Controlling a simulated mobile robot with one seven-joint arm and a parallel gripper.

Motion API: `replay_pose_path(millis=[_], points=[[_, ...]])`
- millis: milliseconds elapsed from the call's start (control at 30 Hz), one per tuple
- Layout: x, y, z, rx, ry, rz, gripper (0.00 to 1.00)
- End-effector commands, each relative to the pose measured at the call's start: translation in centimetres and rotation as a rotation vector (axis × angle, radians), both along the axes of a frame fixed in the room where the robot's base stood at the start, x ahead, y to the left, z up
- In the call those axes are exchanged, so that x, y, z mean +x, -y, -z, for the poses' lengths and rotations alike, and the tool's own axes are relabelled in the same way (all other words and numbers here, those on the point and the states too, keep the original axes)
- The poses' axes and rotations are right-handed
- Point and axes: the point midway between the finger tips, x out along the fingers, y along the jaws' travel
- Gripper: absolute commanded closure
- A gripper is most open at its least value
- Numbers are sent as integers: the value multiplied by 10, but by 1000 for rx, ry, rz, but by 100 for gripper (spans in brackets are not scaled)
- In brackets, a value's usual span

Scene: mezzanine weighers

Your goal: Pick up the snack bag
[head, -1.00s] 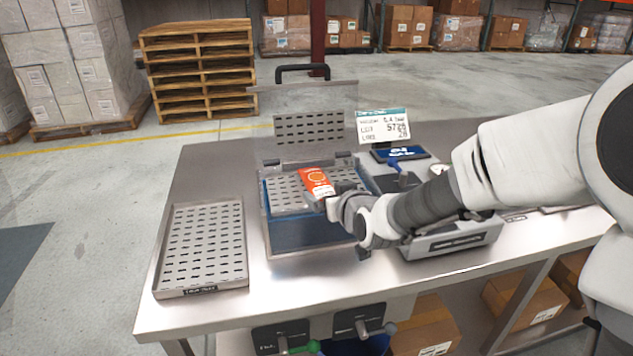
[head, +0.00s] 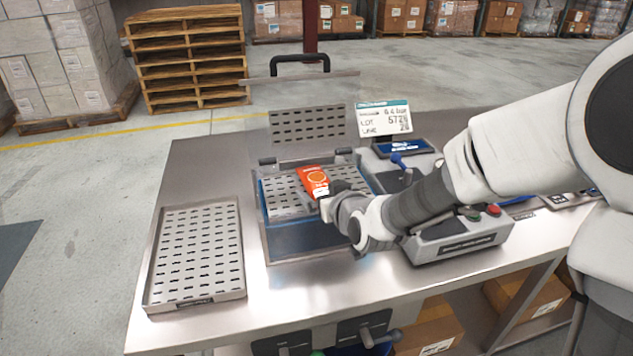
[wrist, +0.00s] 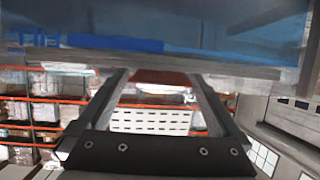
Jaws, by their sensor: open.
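The snack bag (head: 313,181) is orange with a pale round print and a white lower end. In the head view it lies on the perforated rack of the open, blue-walled tank (head: 310,238). My gripper (head: 326,200) is at the bag's near right end, and its dark fingers partly overlap that end in the picture. In the wrist view my gripper (wrist: 160,82) has its two fingers apart. A dark red strip, probably the snack bag (wrist: 160,77), shows between the fingertips. I cannot tell whether the fingers touch it.
A perforated tray (head: 196,258) lies on the steel table at left. The tank's lid (head: 308,88) stands raised behind the bag. A grey machine (head: 455,243) with buttons and a label display (head: 384,118) stand to the right. Bare tabletop lies in front of the tank.

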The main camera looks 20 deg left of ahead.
Motion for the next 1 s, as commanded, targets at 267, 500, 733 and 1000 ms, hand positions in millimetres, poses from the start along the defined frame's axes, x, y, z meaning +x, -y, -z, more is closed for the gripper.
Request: replay_pose_path(millis=[267,500,733,1000], points=[[0,0,0,0,0,0,38],[0,0,0,0,0,0,81],[0,0,-1,1,1,0,81],[5,-2,-12,1,3,1,81]])
